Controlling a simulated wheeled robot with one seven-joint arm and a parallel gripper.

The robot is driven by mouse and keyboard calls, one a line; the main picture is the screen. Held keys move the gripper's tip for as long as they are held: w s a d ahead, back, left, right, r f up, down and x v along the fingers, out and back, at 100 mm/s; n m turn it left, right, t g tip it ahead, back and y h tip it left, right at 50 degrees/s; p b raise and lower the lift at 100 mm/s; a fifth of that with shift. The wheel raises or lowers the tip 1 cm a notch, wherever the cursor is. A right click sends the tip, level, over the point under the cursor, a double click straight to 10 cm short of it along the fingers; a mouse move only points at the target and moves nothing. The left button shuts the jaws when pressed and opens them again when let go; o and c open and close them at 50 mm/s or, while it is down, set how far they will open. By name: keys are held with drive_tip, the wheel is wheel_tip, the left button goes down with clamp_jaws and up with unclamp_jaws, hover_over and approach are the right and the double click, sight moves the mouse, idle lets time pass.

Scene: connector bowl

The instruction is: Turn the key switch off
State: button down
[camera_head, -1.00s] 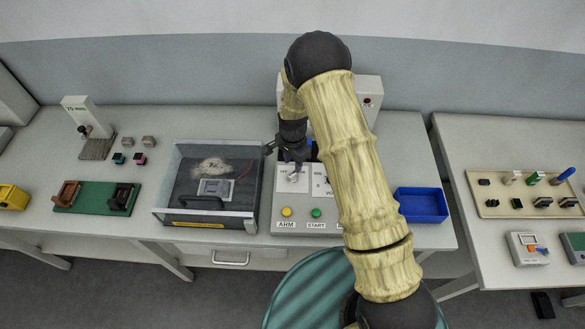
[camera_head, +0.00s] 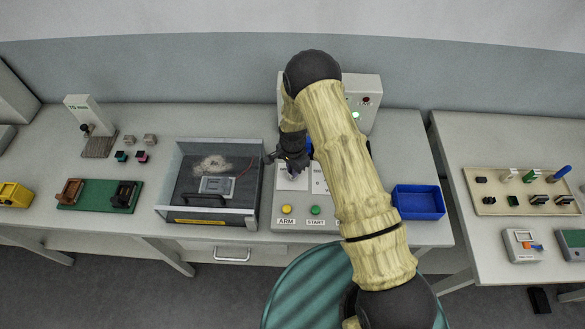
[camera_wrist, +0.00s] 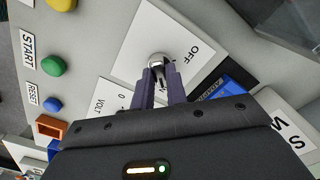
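The key switch (camera_wrist: 158,61) is a round shiny metal lock on a white plate marked OFF, in the wrist view. In the head view its plate (camera_head: 283,183) is on the grey control panel, partly under my gripper. My gripper (camera_wrist: 160,74) is right at the switch, its two dark fingers close together on either side of the key. They look shut on it. In the head view my gripper (camera_head: 293,169) points down over the panel. The key's exact angle is hard to tell.
Yellow ARM (camera_head: 287,209) and green START (camera_head: 315,210) buttons sit in front of the switch. A clear-walled box (camera_head: 168,190) stands close on the left, a blue tray (camera_head: 420,216) on the right. An upright panel box (camera_head: 369,87) with a lit green lamp (camera_head: 355,114) stands behind.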

drive_tip(key=shift+f+n+b, duration=0.1)
drive_tip(key=shift+n+b, duration=0.3)
drive_tip(key=shift+b, duration=0.15)
drive_tip(key=n+b, duration=0.3)
drive_tip(key=shift+f, duration=0.1)
drive_tip(key=n+b, duration=0.3)
drive_tip(key=n, duration=0.1)
drive_tip(key=shift+n, duration=0.4)
drive_tip(key=n+b, duration=0.2)
drive_tip(key=n, duration=0.2)
drive_tip(key=shift+n+b, duration=0.3)
drive_tip(key=shift+b, duration=0.05)
drive_tip(key=n, duration=0.1)
drive_tip(key=n+b, duration=0.1)
drive_tip(key=n, duration=0.2)
drive_tip(key=shift+r+n, duration=0.25)
drive_tip(key=shift+n, duration=0.15)
drive_tip(key=c, duration=1.4)
unclamp_jaws()
